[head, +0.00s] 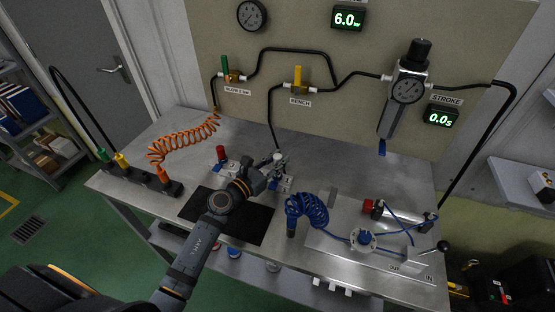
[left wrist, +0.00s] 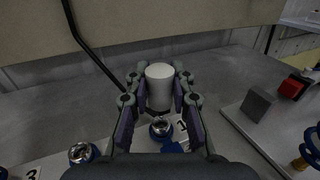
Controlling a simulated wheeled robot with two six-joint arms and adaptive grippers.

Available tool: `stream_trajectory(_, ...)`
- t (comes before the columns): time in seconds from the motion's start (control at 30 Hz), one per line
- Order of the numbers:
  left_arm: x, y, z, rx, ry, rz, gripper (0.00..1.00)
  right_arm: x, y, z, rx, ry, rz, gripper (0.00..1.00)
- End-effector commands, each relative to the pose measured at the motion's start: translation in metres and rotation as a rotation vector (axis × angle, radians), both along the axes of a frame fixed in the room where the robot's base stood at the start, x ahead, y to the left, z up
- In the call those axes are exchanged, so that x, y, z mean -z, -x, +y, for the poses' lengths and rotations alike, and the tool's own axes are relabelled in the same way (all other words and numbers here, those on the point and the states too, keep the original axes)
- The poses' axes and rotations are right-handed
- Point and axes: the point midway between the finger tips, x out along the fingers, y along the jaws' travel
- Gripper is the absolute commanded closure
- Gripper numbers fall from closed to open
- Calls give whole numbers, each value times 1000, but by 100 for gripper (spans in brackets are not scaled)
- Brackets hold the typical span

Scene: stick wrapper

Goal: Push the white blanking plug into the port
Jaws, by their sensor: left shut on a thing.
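The white blanking plug (left wrist: 160,78) is upright between the fingers of my left gripper (left wrist: 160,92), which is shut on it. Its pale top also shows in the head view (head: 278,156), with the gripper (head: 272,168) around it. In the left wrist view a metal port with a blue collar (left wrist: 161,129) shows just below the plug, beside a number label (left wrist: 182,126). Whether the plug's lower end touches the port is hard to tell. A second port (left wrist: 82,153) stands to the left, near a label 3 (left wrist: 33,173). My right gripper is not in view.
A red plug (head: 221,152) stands left of the gripper. A black mat (head: 252,223) lies in front. An orange coiled hose (head: 185,135) is at the left, a blue coiled hose (head: 308,208) at the right. A cylinder fixture (head: 405,217) occupies the bench's right side.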

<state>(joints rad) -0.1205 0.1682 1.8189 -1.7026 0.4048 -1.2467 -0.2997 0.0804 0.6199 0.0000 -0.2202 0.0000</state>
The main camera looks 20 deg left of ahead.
Motion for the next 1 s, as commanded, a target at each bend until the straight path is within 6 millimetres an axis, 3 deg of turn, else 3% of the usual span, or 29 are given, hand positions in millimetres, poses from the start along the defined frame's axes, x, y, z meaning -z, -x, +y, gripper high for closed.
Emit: stream_trajectory(1.0,27,0,0,0,0,1,100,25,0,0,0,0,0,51)
